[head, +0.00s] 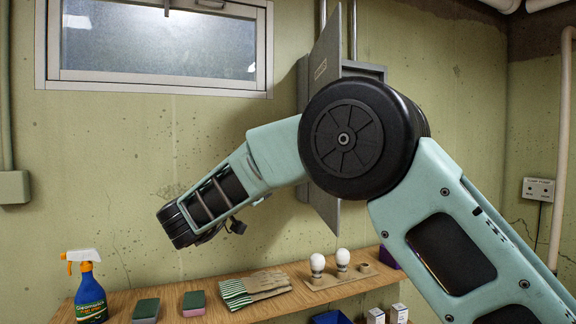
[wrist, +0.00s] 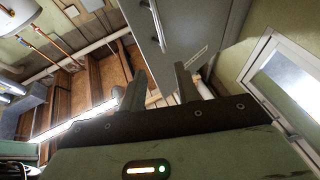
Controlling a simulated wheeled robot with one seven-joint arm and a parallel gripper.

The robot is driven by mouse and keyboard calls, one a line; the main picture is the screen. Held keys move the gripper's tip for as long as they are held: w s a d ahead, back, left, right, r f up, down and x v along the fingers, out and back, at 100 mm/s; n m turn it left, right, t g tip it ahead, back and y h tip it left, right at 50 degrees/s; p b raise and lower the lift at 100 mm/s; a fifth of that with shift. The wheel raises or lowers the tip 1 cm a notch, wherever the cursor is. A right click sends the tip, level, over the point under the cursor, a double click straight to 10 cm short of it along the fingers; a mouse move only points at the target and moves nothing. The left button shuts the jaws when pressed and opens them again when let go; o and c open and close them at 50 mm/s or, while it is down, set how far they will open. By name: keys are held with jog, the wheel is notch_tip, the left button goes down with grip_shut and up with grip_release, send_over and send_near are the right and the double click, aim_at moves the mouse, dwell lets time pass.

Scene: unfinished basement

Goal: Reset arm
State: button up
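My gripper (wrist: 160,70) shows in the wrist view with its two fingers apart and nothing between them. In the head view my arm is raised and bent across the middle. Its forearm slants down to the left and ends in a black part in front of the wall, above the shelf. The fingertips cannot be made out in the head view. A grey wall box (head: 370,70) with its door (head: 323,65) swung open is partly hidden behind my arm. A grey panel (wrist: 190,25) also shows beyond the fingers in the wrist view.
A wooden shelf (head: 255,308) runs below my arm. On it are a spray bottle (head: 90,290), sponges (head: 146,309) (head: 194,302), striped gloves (head: 253,287) and two white bulbs (head: 317,263) (head: 343,257) in a holder. A window (head: 155,45) is at upper left. The wall left of my arm is open.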

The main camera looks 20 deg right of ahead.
jog(key=shift+s+a+f, duration=0.15)
jog(key=shift+a, duration=0.25)
